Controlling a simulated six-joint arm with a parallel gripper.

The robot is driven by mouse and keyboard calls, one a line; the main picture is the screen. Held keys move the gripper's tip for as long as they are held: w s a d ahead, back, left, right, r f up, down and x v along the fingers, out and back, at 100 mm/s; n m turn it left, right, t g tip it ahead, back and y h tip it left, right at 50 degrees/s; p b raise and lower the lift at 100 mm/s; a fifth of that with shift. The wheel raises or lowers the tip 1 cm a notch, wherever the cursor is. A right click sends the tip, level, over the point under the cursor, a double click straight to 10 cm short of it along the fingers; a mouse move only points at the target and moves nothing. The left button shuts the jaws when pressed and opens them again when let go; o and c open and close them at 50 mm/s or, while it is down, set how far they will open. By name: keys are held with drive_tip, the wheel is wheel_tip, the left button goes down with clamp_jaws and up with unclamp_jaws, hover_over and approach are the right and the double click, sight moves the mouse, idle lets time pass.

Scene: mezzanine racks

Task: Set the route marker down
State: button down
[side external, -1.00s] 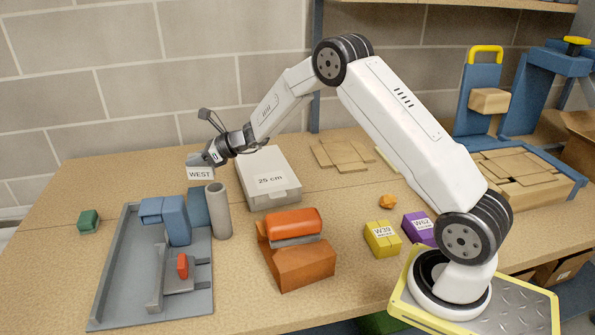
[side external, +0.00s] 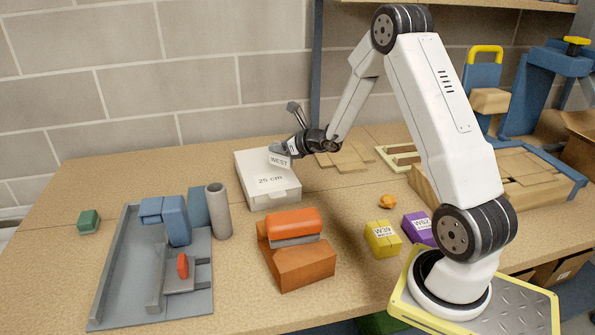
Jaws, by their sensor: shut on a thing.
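The route marker (side external: 279,161) is a small white tag reading "WEST". My gripper (side external: 287,149) is shut on it and holds it slightly tilted. In the picture the marker overlaps the top right of a white box (side external: 262,190) labelled "25 cm". I cannot tell whether the marker touches the box or hangs above it. The fingertips are small and partly hidden behind the marker.
An orange block stack (side external: 300,262) stands in front of the box. A grey fixture (side external: 130,290) with blue parts and a grey cylinder (side external: 218,211) are at left. Yellow (side external: 383,240) and purple (side external: 420,228) blocks sit near my base. The table's back left is clear.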

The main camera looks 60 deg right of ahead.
drive_tip(key=s+d+f+m+g+h, duration=0.1)
drive_tip(key=s+d+m+h, duration=0.25)
drive_tip(key=s, duration=0.35)
drive_tip(key=s+d+m+h, duration=0.2)
drive_tip(key=s+d, duration=0.3)
drive_tip(key=s, duration=0.3)
drive_tip(key=shift+n, duration=0.25)
drive_tip(key=shift+w+a+f, duration=0.15)
drive_tip(key=shift+f, duration=1)
drive_tip(key=shift+w+a+f, duration=0.1)
drive_tip(key=shift+f, duration=1)
drive_tip(key=shift+f, duration=1.8)
drive_tip(key=c, duration=0.6)
unclamp_jaws()
drive_tip(key=shift+f, duration=0.1)
